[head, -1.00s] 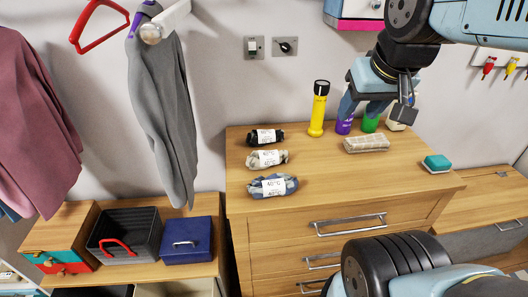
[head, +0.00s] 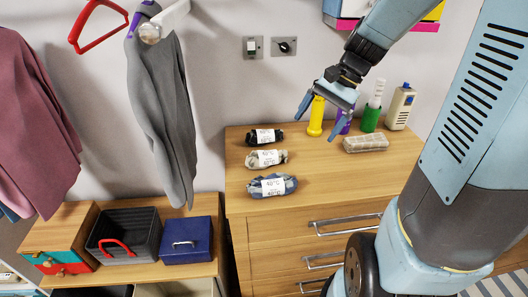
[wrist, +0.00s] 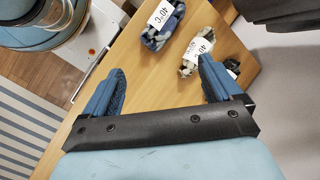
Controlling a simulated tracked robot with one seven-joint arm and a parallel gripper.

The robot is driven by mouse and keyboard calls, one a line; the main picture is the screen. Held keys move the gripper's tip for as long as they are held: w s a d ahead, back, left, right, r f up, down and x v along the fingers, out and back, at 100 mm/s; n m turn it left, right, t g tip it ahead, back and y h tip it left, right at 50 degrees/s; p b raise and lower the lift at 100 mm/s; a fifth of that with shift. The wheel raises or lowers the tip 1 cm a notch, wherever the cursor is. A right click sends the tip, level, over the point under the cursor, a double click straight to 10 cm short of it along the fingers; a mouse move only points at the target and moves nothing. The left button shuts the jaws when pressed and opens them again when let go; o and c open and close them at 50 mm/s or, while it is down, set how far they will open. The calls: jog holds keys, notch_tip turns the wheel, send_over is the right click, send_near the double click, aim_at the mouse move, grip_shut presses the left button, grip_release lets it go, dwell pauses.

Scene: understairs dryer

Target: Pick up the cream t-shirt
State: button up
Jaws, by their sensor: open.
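The cream t-shirt (head: 281,158) is a small rolled bundle with a white label. It lies on the wooden dresser top (head: 335,185), between a black bundle (head: 277,136) and a blue patterned bundle (head: 257,188). My gripper (head: 325,116) is open and empty, above the dresser to the right of the bundles. In the wrist view, the cream t-shirt (wrist: 187,67) shows beyond my gripper (wrist: 161,68), near the right finger. The blue bundle (wrist: 154,41) lies to its left, and the black bundle (wrist: 229,67) is partly hidden by that finger.
A yellow bottle (head: 315,122), a green container (head: 370,118) and a white bottle (head: 399,108) stand at the dresser's back. A beige block (head: 366,144) lies in front of them. A grey garment (head: 162,110) hangs left of the dresser. The dresser's front middle is clear.

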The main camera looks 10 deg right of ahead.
jog(key=w+f+m+y, duration=0.2)
jog(key=w+f+m, duration=0.1)
jog(key=w+f, duration=0.1)
jog(key=w+d+f+m+y, duration=0.1)
jog(key=w+f+m+y, duration=0.2)
jog(key=f, duration=0.2)
jog(key=w+d+f+m+y, duration=0.1)
jog(key=w+f+m+y, duration=0.2)
jog(key=w+f, duration=0.1)
jog(key=shift+w+d+f, duration=0.2)
jog(key=shift+w+d, duration=0.05)
jog(key=shift+w, duration=0.05)
send_near(271, 156)
jog(key=w+a+f, duration=0.1)
jog(key=a+f, duration=0.1)
jog(key=w+a+f, duration=0.1)
jog(key=a+f, duration=0.1)
jog(key=shift+w, duration=0.3)
jog(key=shift+s+x, duration=0.15)
jog(key=shift+x, duration=1.15)
jog(key=shift+s+x, duration=0.15)
jog(key=shift+x, duration=1.2)
jog(key=shift+r, duration=0.15)
jog(key=c, duration=1.2)
